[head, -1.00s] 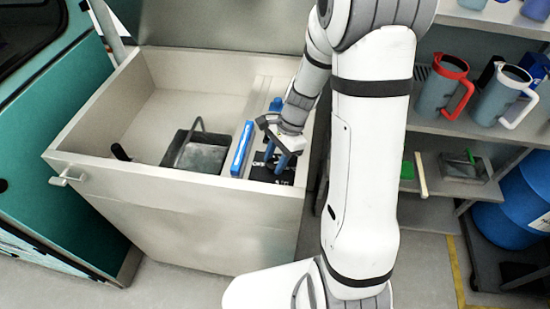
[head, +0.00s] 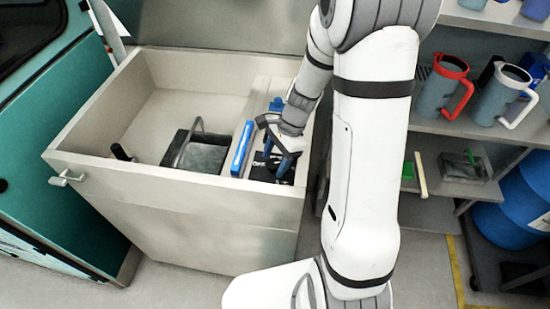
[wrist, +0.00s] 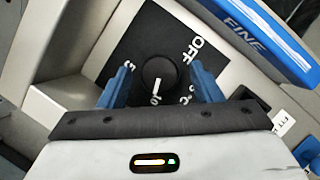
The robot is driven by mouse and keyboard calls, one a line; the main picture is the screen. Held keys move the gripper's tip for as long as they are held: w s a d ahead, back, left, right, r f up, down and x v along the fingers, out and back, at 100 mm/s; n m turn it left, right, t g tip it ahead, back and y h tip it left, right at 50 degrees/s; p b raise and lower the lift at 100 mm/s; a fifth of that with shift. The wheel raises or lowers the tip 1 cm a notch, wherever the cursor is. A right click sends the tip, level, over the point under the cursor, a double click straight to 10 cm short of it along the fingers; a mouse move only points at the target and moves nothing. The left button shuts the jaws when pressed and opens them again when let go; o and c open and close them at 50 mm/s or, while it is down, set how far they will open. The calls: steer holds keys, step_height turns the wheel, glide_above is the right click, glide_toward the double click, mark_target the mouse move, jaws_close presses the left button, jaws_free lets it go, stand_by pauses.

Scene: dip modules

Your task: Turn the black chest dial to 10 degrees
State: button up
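The black chest dial (wrist: 159,74) is a round knob on a black square plate (wrist: 128,52) with white lettering, including "OFF" at the upper right. The knob's white pointer line points down in the wrist view, toward a marking that looks like "10" and is partly cut off by my gripper. My gripper (wrist: 161,80) has one blue finger on each side of the knob, with a visible gap on both sides. It is open. In the head view my gripper (head: 277,160) is over the black plate at the chest's right end, and hides the knob.
The open, pale chest (head: 180,215) has raised walls around it. A blue bar marked "FINE" (wrist: 262,32) lies beside the dial plate; it also shows in the head view (head: 242,148). A grey box with a handle (head: 203,157) sits inside the chest. Shelves with mugs (head: 444,85) stand at the right.

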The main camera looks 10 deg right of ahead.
steer(key=s+v, duration=0.1)
steer(key=v, duration=0.6)
steer(key=shift+w+r, duration=0.4)
steer(key=shift+w, duration=0.1)
steer(key=shift+d, duration=0.1)
steer(key=s+r+n+t+h, duration=0.4)
steer(key=s+r+n, duration=0.6)
steer(key=s+n, duration=0.4)
steer(key=shift+r+n, duration=0.3)
steer(key=shift+s+d, duration=0.1)
steer(key=shift+c, duration=0.4)
